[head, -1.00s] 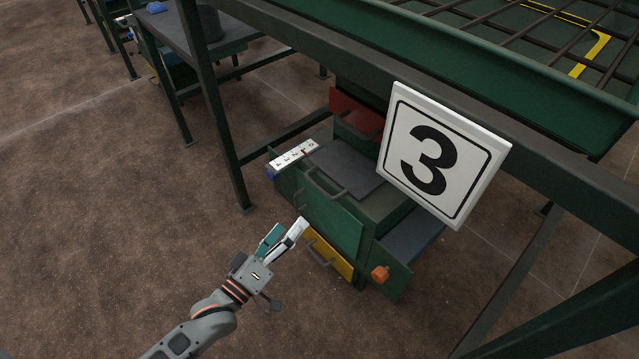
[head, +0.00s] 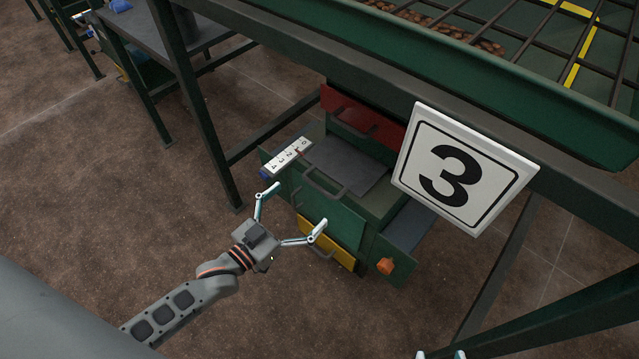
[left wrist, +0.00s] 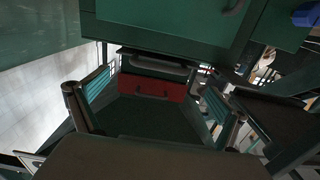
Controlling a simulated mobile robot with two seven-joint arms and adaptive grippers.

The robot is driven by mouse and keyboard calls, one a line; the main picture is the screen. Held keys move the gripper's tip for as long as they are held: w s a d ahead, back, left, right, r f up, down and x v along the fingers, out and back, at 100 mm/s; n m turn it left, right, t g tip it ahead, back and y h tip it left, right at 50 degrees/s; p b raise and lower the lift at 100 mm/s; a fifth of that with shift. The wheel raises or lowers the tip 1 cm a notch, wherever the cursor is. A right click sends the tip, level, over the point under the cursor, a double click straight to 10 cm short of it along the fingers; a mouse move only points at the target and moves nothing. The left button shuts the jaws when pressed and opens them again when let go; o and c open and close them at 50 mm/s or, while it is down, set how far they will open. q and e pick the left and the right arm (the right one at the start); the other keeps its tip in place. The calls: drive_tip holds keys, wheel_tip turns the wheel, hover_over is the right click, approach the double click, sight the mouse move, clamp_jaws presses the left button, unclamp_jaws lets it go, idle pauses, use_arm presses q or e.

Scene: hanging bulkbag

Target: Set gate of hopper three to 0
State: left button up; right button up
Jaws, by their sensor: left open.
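The sign with 3 (head: 464,168) hangs on the hopper frame. Under it is a green gate unit with a green front panel (head: 331,214) and a dark bar handle (head: 322,186). A white scale (head: 288,156) numbered 0 to 4 lies along its upper left edge, with a small dark red mark near the 0–1 end; the exact reading is too small to tell. My left gripper (head: 291,211) is open and empty, in front of the green panel and below its handle. In the left wrist view my left gripper's fingers (left wrist: 152,104) are spread. My right gripper's tips (head: 440,354) show apart at the bottom edge.
A red panel (head: 388,128) is behind, a yellow panel (head: 340,252) below; the red panel also shows in the left wrist view (left wrist: 165,91). An orange knob (head: 385,266) and a blue knob (head: 264,173) stick out at the sides. Green frame legs (head: 205,130) stand left.

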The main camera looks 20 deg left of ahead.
sight(330, 177)
use_arm(q)
drive_tip(key=shift+b+x, duration=0.6)
drive_tip(key=shift+x, duration=3)
use_arm(e)
drive_tip(key=shift+w+a+r+m+t, duration=0.15)
drive_tip(key=shift+w+a+r, duration=0.2)
drive_tip(key=shift+r, duration=0.15)
drive_tip(key=shift+w+a+r+m+t, duration=0.15)
drive_tip(key=shift+w+a+r, duration=0.15)
drive_tip(key=shift+r, duration=0.15)
use_arm(q)
drive_tip(key=shift+f, duration=0.1)
drive_tip(key=shift+s, duration=0.1)
drive_tip(key=c, duration=1.5)
drive_tip(key=x, duration=0.4)
drive_tip(key=shift+w, duration=0.35)
use_arm(e)
drive_tip(key=shift+s+a+f, duration=0.1)
drive_tip(key=shift+s, duration=0.05)
